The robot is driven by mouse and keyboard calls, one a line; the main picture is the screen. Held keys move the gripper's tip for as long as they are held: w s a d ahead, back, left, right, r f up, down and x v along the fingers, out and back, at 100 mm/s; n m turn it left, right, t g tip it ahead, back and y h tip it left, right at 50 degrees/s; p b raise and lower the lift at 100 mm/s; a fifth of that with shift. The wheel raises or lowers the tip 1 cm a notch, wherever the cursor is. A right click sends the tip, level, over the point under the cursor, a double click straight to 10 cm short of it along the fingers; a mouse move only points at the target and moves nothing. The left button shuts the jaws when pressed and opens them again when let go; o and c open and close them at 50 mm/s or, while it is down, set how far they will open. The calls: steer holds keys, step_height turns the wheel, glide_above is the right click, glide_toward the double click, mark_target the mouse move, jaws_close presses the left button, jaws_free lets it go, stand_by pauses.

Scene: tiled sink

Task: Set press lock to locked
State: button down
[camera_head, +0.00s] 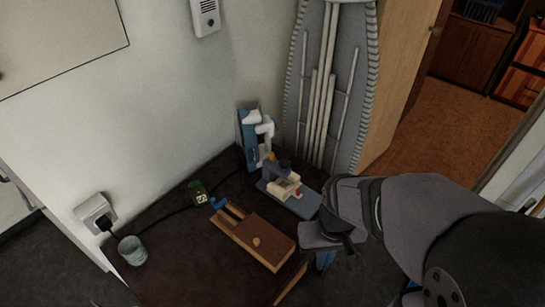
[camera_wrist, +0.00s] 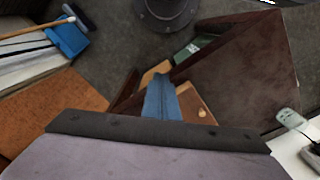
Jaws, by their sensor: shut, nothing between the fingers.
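I cannot tell for sure which item is the press lock. One candidate is a small cream and dark device on a blue-grey base plate (camera_head: 297,200), on the dark table. Another is a white and blue upright device (camera_head: 254,140) behind it, near the wall. In the wrist view the fingers (camera_wrist: 160,98) partly cover the block.
The dark table (camera_head: 175,252) also holds a pale cup (camera_head: 132,250) and a small green-dark box (camera_head: 198,192) with a cable. A wall socket (camera_head: 96,212) is at left. An ironing board (camera_head: 331,90) stands behind. The table's front left is mostly clear.

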steer(key=c, duration=1.7)
jaws_free()
steer(key=shift+w+f, duration=0.15)
steer(key=shift+c, duration=0.2)
steer(key=w+d+f+n+h+b, duration=0.2)
steer(key=w+f+n+h+b, duration=0.15)
steer(key=w+n+b, duration=0.45)
steer(key=n+t+h+b, duration=0.6)
steer(key=n+t+b, duration=0.25)
steer(key=n, duration=0.55)
glide_toward(272, 153)
steer(key=s+d+f, duration=0.3)
steer(key=d+f, duration=0.1)
steer(key=f, duration=0.2)
steer(key=w+a+r+n+t+h+b, duration=0.1)
steer(key=w+a+n+t+h+b, duration=0.15)
steer(key=w+n+t+b, duration=0.2)
steer(key=shift+n+h, duration=0.25)
steer(key=shift+h, duration=0.15)
steer(key=shift+p+x, duration=0.65)
steer(key=shift+x, duration=2.7)
steer(key=shift+s+d, duration=0.2)
